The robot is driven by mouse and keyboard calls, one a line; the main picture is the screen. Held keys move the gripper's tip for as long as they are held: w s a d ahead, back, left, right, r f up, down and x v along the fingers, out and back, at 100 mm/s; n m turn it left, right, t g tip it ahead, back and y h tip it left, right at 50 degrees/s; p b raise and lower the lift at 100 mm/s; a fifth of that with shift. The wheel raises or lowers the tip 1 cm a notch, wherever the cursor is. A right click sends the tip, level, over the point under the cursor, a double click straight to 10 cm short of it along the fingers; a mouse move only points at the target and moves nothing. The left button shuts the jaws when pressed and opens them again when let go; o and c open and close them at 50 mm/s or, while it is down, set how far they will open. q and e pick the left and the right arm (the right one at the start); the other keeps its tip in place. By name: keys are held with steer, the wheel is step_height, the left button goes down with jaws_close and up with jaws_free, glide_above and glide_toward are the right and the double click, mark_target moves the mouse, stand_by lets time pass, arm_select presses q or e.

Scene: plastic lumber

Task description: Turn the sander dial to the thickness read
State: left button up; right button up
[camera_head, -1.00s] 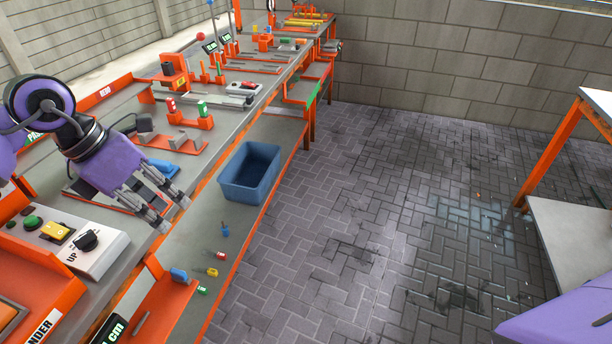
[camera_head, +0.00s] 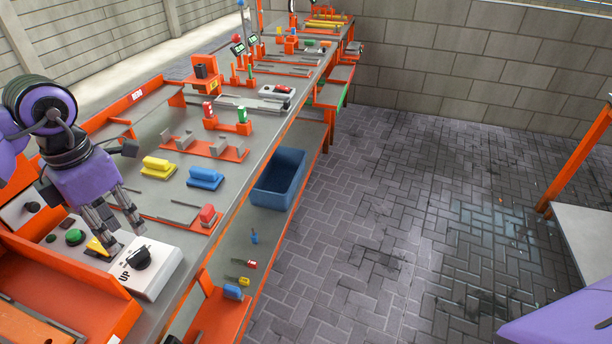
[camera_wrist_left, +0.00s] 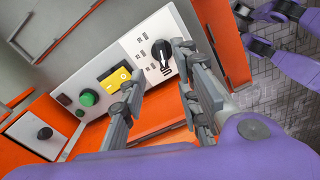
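The sander dial (camera_head: 140,258) is a black knob on a white panel marked UP, in the head view at lower left. It shows larger in the left wrist view (camera_wrist_left: 162,52), with a white mark and small labels beside it. My left gripper (camera_head: 122,238) is open and empty just above the panel. In the left wrist view its fingers (camera_wrist_left: 157,80) are apart, one appearing close to the dial; I cannot tell whether it touches.
The panel also has a yellow switch (camera_wrist_left: 115,78) and a green button (camera_wrist_left: 88,98). Orange machine housing (camera_head: 70,285) stands in front. Yellow (camera_head: 158,167) and blue (camera_head: 205,178) blocks lie on the bench behind. A blue bin (camera_head: 279,180) is below right.

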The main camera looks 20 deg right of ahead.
mark_target(136, 253)
arm_select(q)
step_height(136, 253, down, 7)
steer(key=shift+s+d+f, duration=0.1)
steer(key=shift+d+f, duration=0.05)
stand_by(0.4)
jaws_close()
